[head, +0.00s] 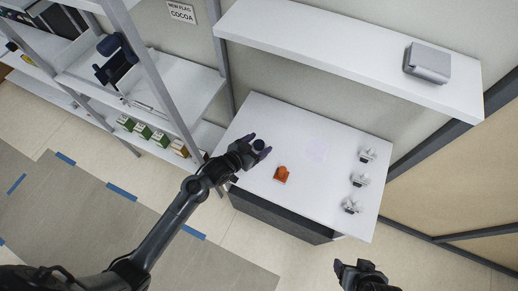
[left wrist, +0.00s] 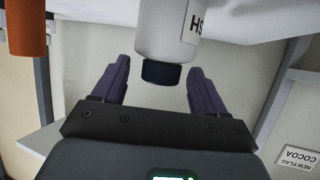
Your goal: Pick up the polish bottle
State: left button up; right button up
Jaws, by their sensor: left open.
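A white bottle (left wrist: 166,30) with a dark cap and black letters on its side, which I take for the polish bottle, shows at the top of the left wrist view. Its cap (left wrist: 161,73) lies between the two purple fingers of my left gripper (left wrist: 158,75), with a gap on each side. In the head view my left gripper (head: 260,150) is over the left part of the white table (head: 310,127), and the dark cap (head: 259,145) shows at its fingers; the bottle's body is hidden. My right gripper (head: 358,266) is at the bottom edge, away from the table; its jaws are unclear.
An orange object (head: 281,174) stands on the table just right of my left gripper. A wall shelf (head: 330,49) holds a grey box (head: 428,62). A shelving rack (head: 150,95) stands at left. The table's middle is clear.

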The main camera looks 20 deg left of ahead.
pick_arm(q)
jog(key=shift+x, duration=1.4)
jog(key=c, duration=1.2)
jog(key=shift+c, duration=0.2)
